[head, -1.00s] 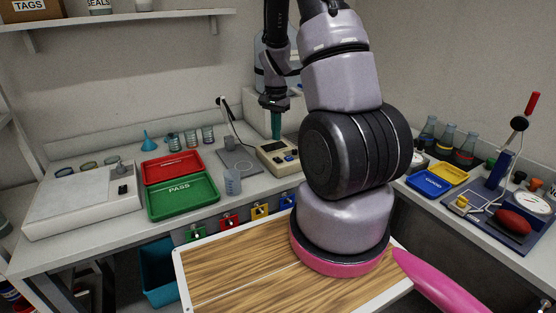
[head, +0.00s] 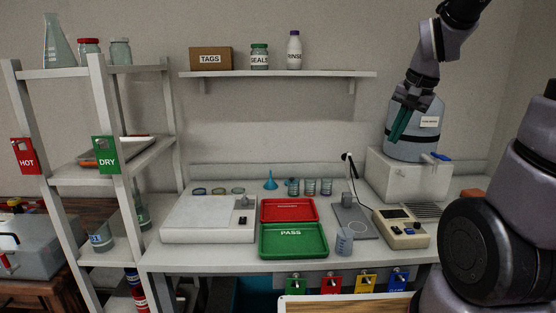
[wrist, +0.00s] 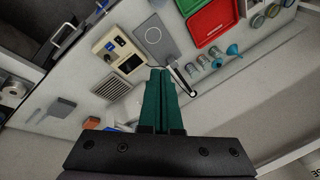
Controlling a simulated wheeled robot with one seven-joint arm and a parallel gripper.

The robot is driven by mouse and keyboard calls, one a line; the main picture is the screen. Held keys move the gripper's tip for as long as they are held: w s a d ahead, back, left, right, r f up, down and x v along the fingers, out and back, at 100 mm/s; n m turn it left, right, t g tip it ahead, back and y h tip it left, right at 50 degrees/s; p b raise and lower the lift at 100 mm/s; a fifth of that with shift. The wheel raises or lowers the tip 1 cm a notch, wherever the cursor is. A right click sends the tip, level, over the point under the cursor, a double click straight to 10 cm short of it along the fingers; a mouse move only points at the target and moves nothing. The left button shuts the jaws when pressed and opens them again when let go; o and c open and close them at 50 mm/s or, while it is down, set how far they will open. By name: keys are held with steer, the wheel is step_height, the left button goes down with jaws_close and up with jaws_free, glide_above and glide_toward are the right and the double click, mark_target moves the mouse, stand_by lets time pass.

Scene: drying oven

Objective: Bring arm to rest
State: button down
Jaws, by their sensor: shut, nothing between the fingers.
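My gripper (head: 401,123) is at the right of the head view, raised above the back of the bench in front of a large grey-blue container. Its green fingers are closed together and hold nothing. In the wrist view the closed fingers (wrist: 160,88) point over the bench top, clear of the objects below. My arm comes down from the upper right, and its lower links fill the right edge of the head view.
The bench (head: 200,256) holds a red tray (head: 289,220), a green PASS tray (head: 266,250), a beige instrument (head: 402,242) and a white box (head: 378,184) under the container (head: 412,150). A wall shelf (head: 275,74) and a left rack (head: 105,130) stand around it.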

steer(key=s+a+r+n+t, duration=0.3)
steer(key=s+r, duration=0.6)
steer(key=s, duration=0.3)
steer(key=shift+s+a+y, duration=0.2)
steer(key=shift+a+y, duration=0.2)
steer(key=shift+a, duration=0.45)
